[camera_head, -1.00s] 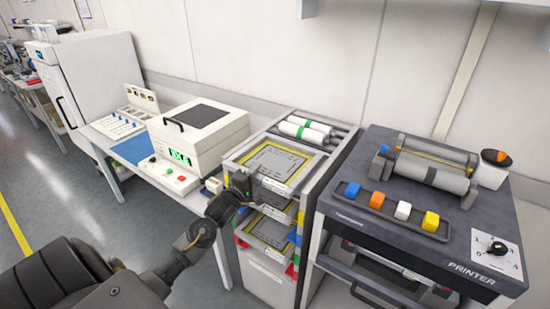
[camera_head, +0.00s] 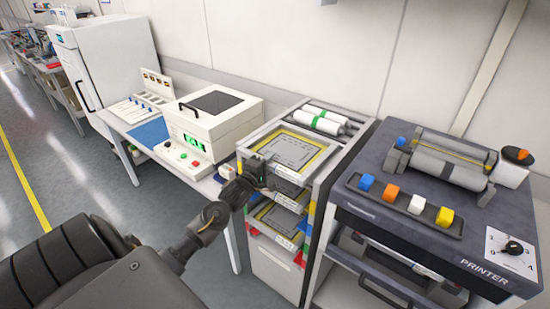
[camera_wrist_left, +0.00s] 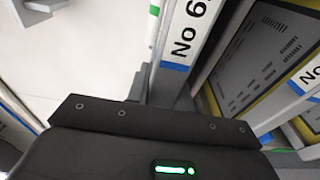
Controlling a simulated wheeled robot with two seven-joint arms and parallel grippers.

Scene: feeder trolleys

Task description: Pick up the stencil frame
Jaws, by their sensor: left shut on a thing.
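Stencil frames sit in the slots of a feeder trolley (camera_head: 338,172). The top stencil frame (camera_head: 290,151) lies flat, grey with a yellow border. A lower stencil frame (camera_head: 279,219) shows below, also grey and yellow. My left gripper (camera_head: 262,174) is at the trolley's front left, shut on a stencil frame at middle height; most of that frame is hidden. In the left wrist view, a pale frame edge (camera_wrist_left: 186,42) with a "No" label and blue mark stands just beyond the gripper body. The fingertips are hidden there. My right gripper is not in view.
A dark printer cart (camera_head: 400,240) stands close on the right. A white box device (camera_head: 212,118) on a bench stands to the left. White rolls (camera_head: 316,120) lie at the trolley's back. The floor (camera_head: 75,170) at the left is clear.

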